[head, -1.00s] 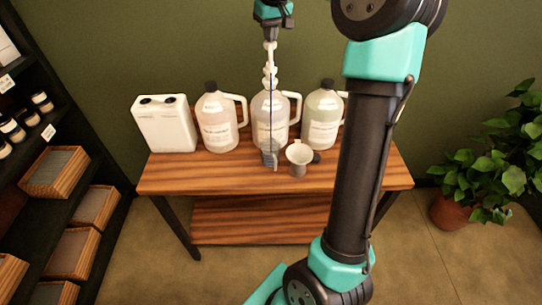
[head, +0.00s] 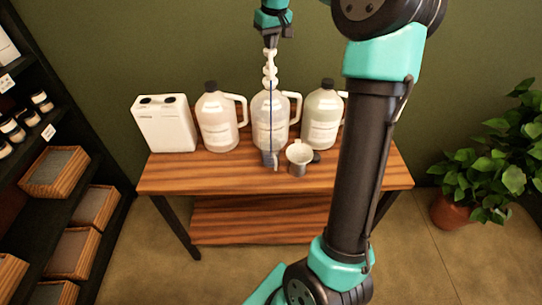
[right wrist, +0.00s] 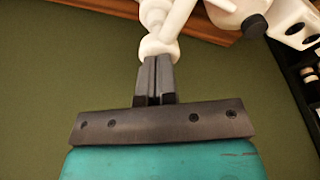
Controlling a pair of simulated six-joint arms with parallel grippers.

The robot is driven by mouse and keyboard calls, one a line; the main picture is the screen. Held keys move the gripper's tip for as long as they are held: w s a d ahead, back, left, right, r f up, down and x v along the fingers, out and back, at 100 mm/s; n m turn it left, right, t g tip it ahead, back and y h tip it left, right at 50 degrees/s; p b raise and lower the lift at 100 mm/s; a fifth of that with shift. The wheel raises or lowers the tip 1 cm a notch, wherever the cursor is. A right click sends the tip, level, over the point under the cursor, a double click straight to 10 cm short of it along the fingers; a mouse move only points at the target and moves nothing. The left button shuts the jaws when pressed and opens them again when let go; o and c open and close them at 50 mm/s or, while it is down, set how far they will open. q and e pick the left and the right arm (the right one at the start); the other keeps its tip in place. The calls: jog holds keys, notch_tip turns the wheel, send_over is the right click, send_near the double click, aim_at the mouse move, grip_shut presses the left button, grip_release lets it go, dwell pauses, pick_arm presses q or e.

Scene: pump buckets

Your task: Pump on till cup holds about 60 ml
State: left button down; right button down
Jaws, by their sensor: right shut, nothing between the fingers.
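A white pump (head: 270,68) stands in the middle jug (head: 263,118) on the table. A thin blue stream hangs from the pump's nozzle down to a small clear cup (head: 269,160) in front of the jug. The cup looks bluish-grey; its fill level is too small to read. My right gripper (head: 271,44) is shut and empty, pointing down with its fingertips at the top of the pump head. In the right wrist view, the shut fingers (right wrist: 155,66) meet the white pump head (right wrist: 160,47), apparently touching it. My left gripper is not in view.
A pale metal pitcher (head: 299,160) stands right of the cup. Other jugs (head: 217,118) (head: 321,117) flank the middle one, with a white canister (head: 165,124) at left. The wooden table (head: 205,178) is clear in front. My arm covers its right part.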

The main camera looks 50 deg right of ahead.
jog(key=shift+f, duration=0.55)
jog(key=shift+r, duration=2.7)
jog(key=shift+f, duration=0.1)
jog(key=shift+f, duration=1.45)
jog(key=shift+r, duration=1.95)
